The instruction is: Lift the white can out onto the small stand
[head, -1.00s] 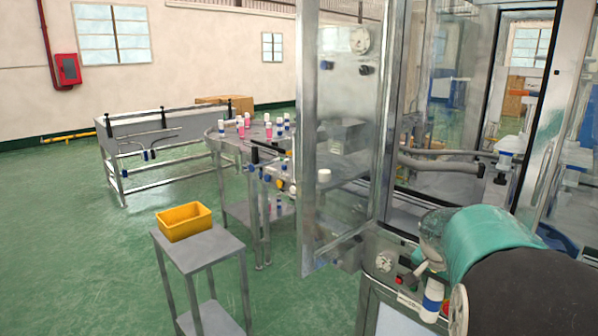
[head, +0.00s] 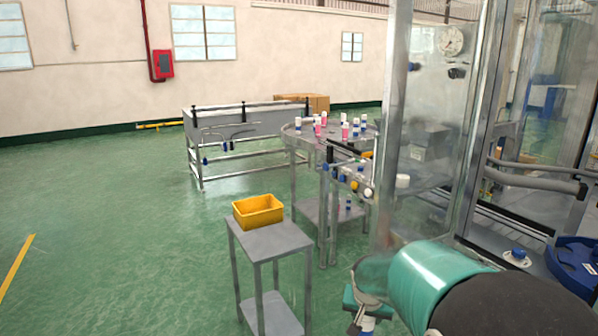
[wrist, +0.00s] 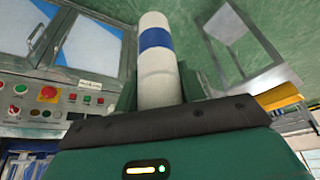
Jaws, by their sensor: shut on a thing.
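The white can (wrist: 156,72) with a blue band is held in my gripper (wrist: 158,100), seen close up in the wrist view. In the head view my gripper (head: 362,314) is at the bottom, partly cut off by the lower edge, with a bit of the white can (head: 368,324) showing below it. The small stand (head: 268,241) is a grey metal table with a lower shelf. It stands left of my gripper, apart from it, and carries a yellow bin (head: 258,211) at its back edge. The front of its top is bare.
The machine's clear door panel (head: 425,140) stands upright right of the stand. A round table (head: 300,130) with several white, blue and pink cans is behind. A conveyor-like frame (head: 240,125) is at the back. Green floor left of the stand is open.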

